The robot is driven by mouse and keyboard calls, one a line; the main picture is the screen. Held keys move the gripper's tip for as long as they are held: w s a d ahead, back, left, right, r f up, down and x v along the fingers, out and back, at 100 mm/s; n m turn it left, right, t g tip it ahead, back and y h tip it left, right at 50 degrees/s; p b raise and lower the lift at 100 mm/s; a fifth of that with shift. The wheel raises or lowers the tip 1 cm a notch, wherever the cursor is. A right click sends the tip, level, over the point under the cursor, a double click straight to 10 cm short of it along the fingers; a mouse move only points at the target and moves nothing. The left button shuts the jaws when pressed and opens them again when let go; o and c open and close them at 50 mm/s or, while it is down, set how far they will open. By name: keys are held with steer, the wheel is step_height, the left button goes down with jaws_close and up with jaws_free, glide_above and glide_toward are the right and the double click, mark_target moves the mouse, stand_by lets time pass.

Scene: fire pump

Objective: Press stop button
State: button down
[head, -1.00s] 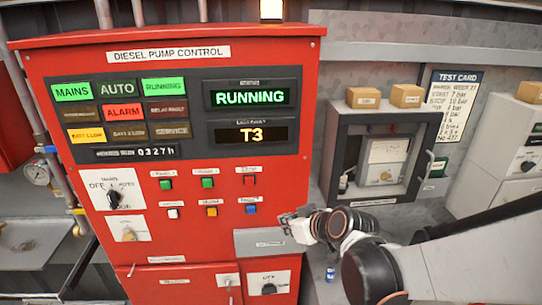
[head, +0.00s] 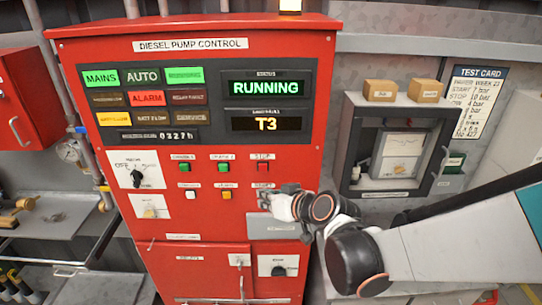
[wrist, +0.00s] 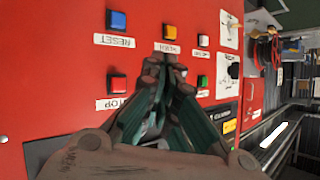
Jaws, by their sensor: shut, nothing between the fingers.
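The red stop button (head: 262,167) sits on the red pump control panel, at the right end of the upper button row, under its label. In the wrist view the stop button (wrist: 117,83) shows left of the fingers, its label upside down and partly cut off by my gripper. My gripper (head: 268,199) is shut and empty, in front of the panel below the stop button, where it hides the blue reset button. In the wrist view the closed fingertips (wrist: 165,66) point at the panel between the button columns, close to the orange button. I cannot tell whether they touch the panel.
A green button (head: 223,168) stands left of the stop button, with white and orange (head: 225,194) buttons below. The blue reset button (wrist: 117,20) is clear in the wrist view. The status display (head: 265,88) reads RUNNING. A grey cabinet (head: 390,150) stands to the right.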

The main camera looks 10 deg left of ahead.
mark_target(263, 167)
steer(key=shift+w+a, duration=0.35)
steer(key=shift+w, duration=0.9)
steer(key=shift+w+a, duration=0.3)
steer(key=shift+w, duration=1)
steer(key=shift+w+a, duration=0.35)
steer(key=shift+w, duration=0.9)
steer(key=shift+w, duration=0.2)
steer(key=shift+w+a+b, duration=0.1)
steer(key=shift+w+b, duration=0.15)
steer(key=shift+b, duration=0.05)
